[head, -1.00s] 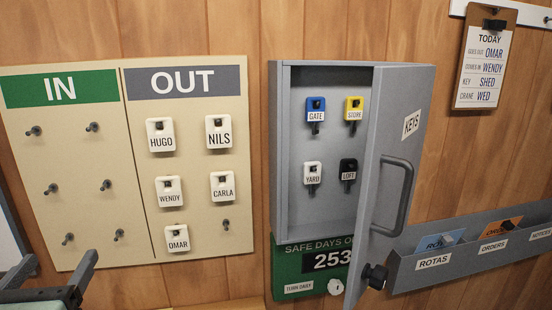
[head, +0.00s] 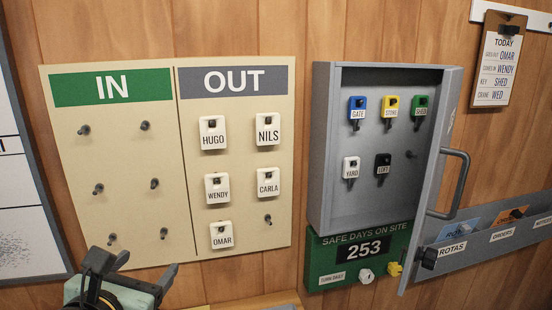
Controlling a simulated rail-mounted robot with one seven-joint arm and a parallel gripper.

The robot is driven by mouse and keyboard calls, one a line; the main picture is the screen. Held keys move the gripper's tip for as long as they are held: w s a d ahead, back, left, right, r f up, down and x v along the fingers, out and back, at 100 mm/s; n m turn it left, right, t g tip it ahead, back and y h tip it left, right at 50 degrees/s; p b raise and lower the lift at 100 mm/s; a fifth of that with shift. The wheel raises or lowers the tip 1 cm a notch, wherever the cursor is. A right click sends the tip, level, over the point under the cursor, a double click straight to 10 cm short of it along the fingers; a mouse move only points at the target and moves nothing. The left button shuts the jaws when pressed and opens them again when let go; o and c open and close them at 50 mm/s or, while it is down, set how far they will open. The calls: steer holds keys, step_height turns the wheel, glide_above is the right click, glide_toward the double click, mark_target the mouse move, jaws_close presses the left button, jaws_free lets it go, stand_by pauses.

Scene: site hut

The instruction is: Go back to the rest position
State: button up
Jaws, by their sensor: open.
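My gripper (head: 145,270) is at the lower left of the head view, in front of the bottom of the IN/OUT board. Its fingers are apart, and I see nothing between them. The board (head: 177,150) hangs on the wooden wall. Its IN side has only bare pegs. Its OUT side holds white tags, among them HUGO (head: 213,133), NILS (head: 267,128), WENDY (head: 217,187), CARLA (head: 268,181) and OMAR (head: 222,235). The lower right OUT peg is bare.
The grey key cabinet (head: 345,215) stands open with several keys inside; one peg is bare. Its door (head: 436,160) juts out from the wall. Below is a green sign (head: 325,272) reading 253. A grey rack (head: 480,250) and a clipboard (head: 499,65) are at right.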

steer(key=w+d+f+m+g+h, duration=0.1)
steer(key=d+f+m+g+h, duration=0.15)
steer(key=d+f+m, duration=0.4)
steer(key=w+d+f+m+g+h, duration=0.1)
steer(key=d+m+g, duration=0.2)
steer(key=d, duration=0.7)
steer(key=w+d+f+m+g+h, duration=0.25)
steer(key=d+f+m, duration=0.2)
steer(key=d, duration=0.45)
steer(key=s+d+f+m+g+y, duration=0.3)
steer(key=s+d+f+m, duration=0.1)
steer(key=m, duration=0.5)
steer(key=s+d+f+m+g+y, duration=0.3)
steer(key=s+d+m, duration=0.3)
steer(key=s+m, duration=0.2)
steer(key=shift+d+f+m+g, duration=0.4)
steer(key=shift+f+m, duration=0.5)
steer(key=shift+m, duration=0.3)
steer(key=shift+d, duration=0.25)
